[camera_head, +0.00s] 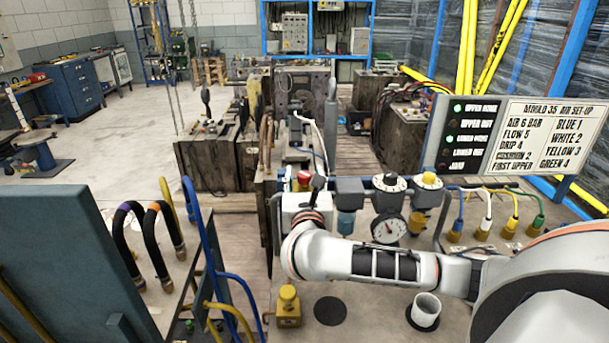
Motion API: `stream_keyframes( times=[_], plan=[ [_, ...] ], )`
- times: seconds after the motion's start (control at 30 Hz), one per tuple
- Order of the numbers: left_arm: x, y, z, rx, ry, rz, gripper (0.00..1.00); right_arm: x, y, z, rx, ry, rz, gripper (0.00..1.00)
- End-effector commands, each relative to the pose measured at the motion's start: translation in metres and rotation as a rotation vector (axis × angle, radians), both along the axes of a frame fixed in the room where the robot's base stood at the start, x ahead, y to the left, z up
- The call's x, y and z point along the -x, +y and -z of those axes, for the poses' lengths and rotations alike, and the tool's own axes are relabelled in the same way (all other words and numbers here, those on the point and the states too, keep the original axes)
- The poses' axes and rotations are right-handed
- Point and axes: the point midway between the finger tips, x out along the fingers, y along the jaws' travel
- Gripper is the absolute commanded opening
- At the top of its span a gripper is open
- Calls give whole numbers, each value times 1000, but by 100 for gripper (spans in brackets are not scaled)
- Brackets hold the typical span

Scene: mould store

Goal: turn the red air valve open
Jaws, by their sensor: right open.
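My right arm comes in from the right across the bench. My right gripper (317,184) is dark and small here, open, and right at the red valve; I cannot tell whether it touches it. My left gripper is out of view.
Blue, white, yellow and green hoses (512,222) stand right of the gauge. A sign board (543,135) is behind them. A white cup (426,309) and a yellow block (288,306) are on the bench in front of my arm.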

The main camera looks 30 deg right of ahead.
Motion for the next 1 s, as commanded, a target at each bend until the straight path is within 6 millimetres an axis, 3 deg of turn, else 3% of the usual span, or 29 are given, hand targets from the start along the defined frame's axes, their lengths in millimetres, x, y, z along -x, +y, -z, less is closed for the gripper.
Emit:
stream_keyframes(
  times=[0.2, 0.37, 0.73, 1.0],
  plan=[
    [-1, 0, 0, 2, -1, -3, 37, 0, 0, 0, 0, 0, 0, 40],
    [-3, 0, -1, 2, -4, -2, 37, 0, 0, 0, 0, 0, 0, 1],
    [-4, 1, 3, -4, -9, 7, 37, 0, -1, 1, 2, 1, -31, 1],
    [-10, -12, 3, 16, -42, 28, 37, 1, -2, 3, 6, 2, -172, 1]
  ],
)
